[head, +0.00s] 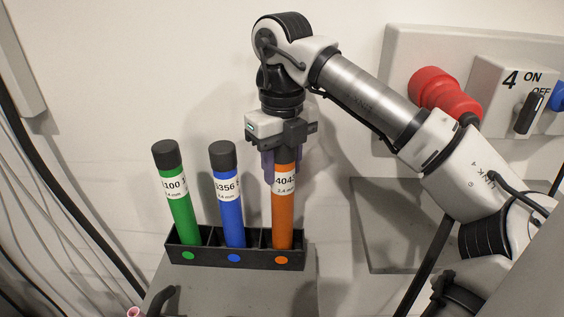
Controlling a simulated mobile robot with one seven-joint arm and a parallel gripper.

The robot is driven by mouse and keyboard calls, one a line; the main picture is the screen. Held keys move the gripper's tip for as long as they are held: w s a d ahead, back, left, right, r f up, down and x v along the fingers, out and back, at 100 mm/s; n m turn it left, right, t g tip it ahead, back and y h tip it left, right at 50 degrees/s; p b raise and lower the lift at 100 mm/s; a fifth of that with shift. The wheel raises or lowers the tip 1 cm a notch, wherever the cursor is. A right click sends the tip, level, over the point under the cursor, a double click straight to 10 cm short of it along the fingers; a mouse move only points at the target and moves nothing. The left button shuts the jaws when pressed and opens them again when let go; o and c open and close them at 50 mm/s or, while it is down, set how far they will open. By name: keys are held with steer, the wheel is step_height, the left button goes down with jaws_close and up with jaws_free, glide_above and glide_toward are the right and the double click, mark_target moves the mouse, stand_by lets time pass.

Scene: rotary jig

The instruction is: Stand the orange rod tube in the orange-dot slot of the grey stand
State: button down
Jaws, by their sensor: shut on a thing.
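The orange rod tube (283,222) stands upright with its lower end in the right slot of the dark stand, behind the orange dot (281,260). The stand (212,257) looks black rather than grey, with green, blue and orange dots on its front. My gripper (281,163) points straight down and is shut on the top of the orange tube, hiding its cap. The tube's bottom is hidden behind the stand's front wall, so I cannot tell whether it touches the slot floor.
A green tube (181,210) and a blue tube (231,205), both black-capped, stand in the left and middle slots. The stand rests on a grey box top (235,290). A red plug (440,92) and switch panel are on the wall at right. Cables hang at left.

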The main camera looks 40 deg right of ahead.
steer(key=c, duration=0.9)
jaws_free()
step_height(320, 180, up, 9)
steer(key=p, duration=0.5)
steer(key=shift+f, duration=0.15)
steer(key=shift+o, duration=0.3)
